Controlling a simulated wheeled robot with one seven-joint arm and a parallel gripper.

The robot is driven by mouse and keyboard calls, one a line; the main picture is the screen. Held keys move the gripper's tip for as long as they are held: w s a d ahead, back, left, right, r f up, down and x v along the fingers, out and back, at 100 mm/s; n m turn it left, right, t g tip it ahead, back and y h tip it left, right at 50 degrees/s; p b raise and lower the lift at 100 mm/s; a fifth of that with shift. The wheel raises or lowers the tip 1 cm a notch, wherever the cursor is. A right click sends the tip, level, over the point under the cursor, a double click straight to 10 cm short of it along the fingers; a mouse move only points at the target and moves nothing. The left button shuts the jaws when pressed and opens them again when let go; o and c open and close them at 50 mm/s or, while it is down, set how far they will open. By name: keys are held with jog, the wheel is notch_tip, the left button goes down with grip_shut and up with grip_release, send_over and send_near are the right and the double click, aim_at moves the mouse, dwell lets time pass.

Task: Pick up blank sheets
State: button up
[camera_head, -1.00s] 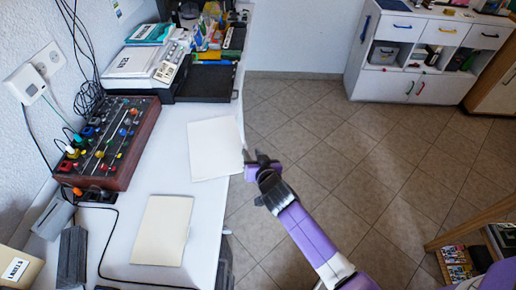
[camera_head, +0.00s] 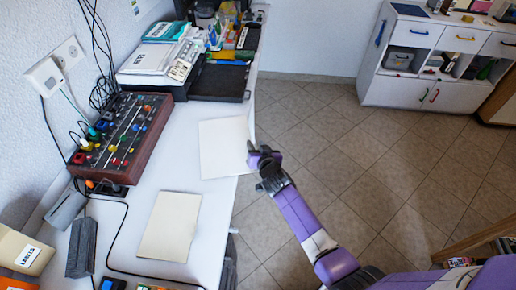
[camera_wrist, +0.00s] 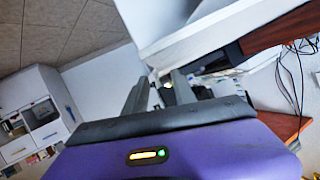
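Two blank cream-white sheets lie on the white desk. The far blank sheet (camera_head: 224,148) reaches the desk's right edge. The near blank sheet (camera_head: 170,227) lies closer to me. My gripper (camera_head: 257,156) is at the desk's right edge, beside the right edge of the far sheet. In the head view it slightly overlaps that edge; I cannot tell whether it touches. In the wrist view my gripper (camera_wrist: 160,92) has its two grey fingers apart, with nothing visible between them. A large white surface above them is too close and unclear to name.
The white desk (camera_head: 140,192) carries a mixer-like panel (camera_head: 122,135), a black tray (camera_head: 219,82), a printer-like device (camera_head: 158,63), a labelled box (camera_head: 24,252) and cables. A white cabinet (camera_head: 425,60) stands across the tiled floor.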

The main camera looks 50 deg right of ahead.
jog(key=shift+d, duration=0.1)
grip_shut()
jog(key=shift+f, duration=0.25)
dwell(1.2)
